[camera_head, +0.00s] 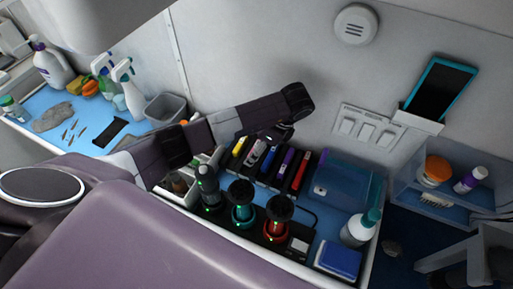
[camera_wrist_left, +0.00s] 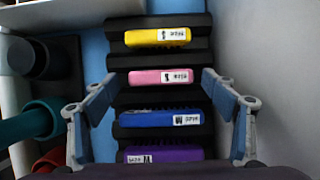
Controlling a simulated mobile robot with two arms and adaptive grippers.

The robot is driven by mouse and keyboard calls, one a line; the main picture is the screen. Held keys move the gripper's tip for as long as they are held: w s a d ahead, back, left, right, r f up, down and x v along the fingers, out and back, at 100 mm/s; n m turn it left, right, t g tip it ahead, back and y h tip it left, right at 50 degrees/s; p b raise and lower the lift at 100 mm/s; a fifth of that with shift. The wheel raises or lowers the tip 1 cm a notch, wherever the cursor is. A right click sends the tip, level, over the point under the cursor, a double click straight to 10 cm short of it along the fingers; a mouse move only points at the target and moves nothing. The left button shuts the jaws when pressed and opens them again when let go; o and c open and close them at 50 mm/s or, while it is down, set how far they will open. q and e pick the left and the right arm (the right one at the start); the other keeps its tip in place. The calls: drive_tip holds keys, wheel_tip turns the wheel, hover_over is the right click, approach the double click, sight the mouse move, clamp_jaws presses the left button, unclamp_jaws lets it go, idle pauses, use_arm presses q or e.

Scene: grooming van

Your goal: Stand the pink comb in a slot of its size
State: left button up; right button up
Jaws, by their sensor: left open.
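The pink comb (camera_wrist_left: 161,77) shows in the left wrist view with a white label, in the black slotted rack (camera_wrist_left: 160,101) between the yellow comb (camera_wrist_left: 158,37) and the blue comb (camera_wrist_left: 160,119). It also shows in the head view (camera_head: 254,155). I cannot tell how deep it sits. My left gripper (camera_wrist_left: 160,84) is open, one finger to each side of the pink comb's ends, with no clear contact. In the head view the left gripper (camera_head: 277,133) is over the rack, partly hidden by its own arm. My right gripper is not in view.
A purple comb (camera_wrist_left: 163,154) and a red comb (camera_head: 301,171) stand further along the rack. A blue translucent box (camera_head: 343,186) is right of the rack. The wall is close behind.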

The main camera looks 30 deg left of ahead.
use_arm(q)
drive_tip(key=v, duration=0.3)
drive_tip(key=shift+d+r+b, duration=0.2)
drive_tip(key=shift+b, duration=0.2)
drive_tip(key=p+v, duration=0.2)
drive_tip(key=v, duration=0.5)
drive_tip(key=shift+r, duration=0.4)
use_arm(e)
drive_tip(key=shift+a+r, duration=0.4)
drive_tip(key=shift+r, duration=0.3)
use_arm(q)
drive_tip(key=shift+d, duration=0.1)
